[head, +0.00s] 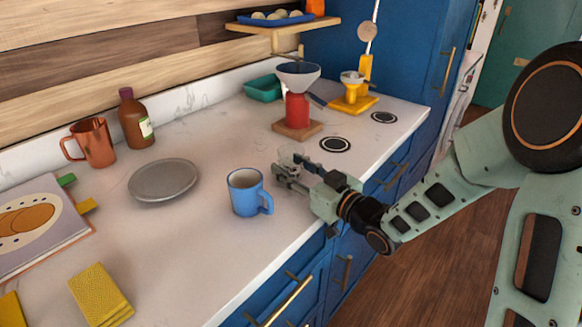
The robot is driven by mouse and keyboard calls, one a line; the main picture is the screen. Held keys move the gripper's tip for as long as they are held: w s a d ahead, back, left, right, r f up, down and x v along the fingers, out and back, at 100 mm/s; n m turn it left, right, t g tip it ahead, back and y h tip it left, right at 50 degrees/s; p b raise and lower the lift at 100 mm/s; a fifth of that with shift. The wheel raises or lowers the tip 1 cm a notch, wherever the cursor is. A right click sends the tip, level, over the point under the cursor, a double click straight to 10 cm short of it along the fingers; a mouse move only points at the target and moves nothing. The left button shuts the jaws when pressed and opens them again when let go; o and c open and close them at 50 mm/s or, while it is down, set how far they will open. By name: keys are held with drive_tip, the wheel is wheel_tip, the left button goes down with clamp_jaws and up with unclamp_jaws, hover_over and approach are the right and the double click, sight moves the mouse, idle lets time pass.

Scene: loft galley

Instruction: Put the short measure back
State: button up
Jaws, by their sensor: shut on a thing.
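My gripper (284,173) is above the front part of the white counter, right of the blue mug. It is shut on a small clear glass vessel (291,155), which looks like the short measure. The vessel seems upright; the fingers hide its lower part, and I cannot tell whether its base touches the counter.
A blue mug (245,192) stands close left of my gripper. A grey plate (163,180) lies left. The counter's front edge is near my arm.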

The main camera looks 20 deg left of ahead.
drive_tip(key=o, duration=1.2)
drive_tip(key=shift+o, duration=0.2)
drive_tip(key=shift+r, duration=0.1)
drive_tip(key=shift+r+p, duration=0.2)
drive_tip(key=shift+p, duration=0.2)
drive_tip(key=v, duration=1.2)
drive_tip(key=shift+f, duration=0.1)
